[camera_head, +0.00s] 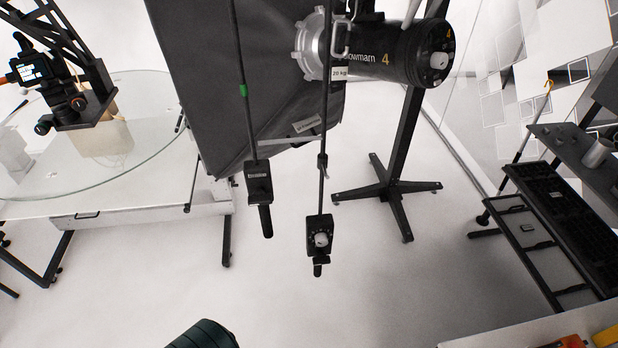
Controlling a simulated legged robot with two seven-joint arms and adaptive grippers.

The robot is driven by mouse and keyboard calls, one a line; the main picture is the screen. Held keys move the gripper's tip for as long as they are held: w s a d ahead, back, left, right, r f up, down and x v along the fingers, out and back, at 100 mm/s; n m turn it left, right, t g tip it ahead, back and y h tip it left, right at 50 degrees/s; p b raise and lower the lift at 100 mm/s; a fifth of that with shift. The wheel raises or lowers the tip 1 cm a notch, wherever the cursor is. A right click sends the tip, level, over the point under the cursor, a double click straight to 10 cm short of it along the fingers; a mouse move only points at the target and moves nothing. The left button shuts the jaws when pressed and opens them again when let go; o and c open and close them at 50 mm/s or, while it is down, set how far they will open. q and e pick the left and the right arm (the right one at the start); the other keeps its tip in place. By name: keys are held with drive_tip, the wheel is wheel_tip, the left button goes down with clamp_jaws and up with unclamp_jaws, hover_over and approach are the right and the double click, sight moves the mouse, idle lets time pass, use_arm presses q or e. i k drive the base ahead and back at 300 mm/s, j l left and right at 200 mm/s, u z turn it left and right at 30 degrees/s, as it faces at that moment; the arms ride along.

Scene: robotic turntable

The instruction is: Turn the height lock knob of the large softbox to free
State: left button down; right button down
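The large softbox (200,60) is a dark fabric box at the top centre, with a black cylindrical lamp head (390,52) behind it. Two thin black rods hang in front of it. The left rod ends in a black control box (258,178) with a label and a handle pointing down. The right rod ends in a black block with a pale round knob (320,239) on its face and a short grip below. I cannot read a lock or free marking on the knob. Neither gripper shows, and nothing touches the knob or the boxes.
A glass turntable (150,150) on a white table stands at the left, with a camera rig (62,85) above it. A black star-foot stand (390,188) is behind the rods. A black shelf cart (560,225) is at the right. A dark rounded shape (204,336) shows at the bottom edge.

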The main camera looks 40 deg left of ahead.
sight(322, 258)
drive_tip(key=u, duration=1.2)
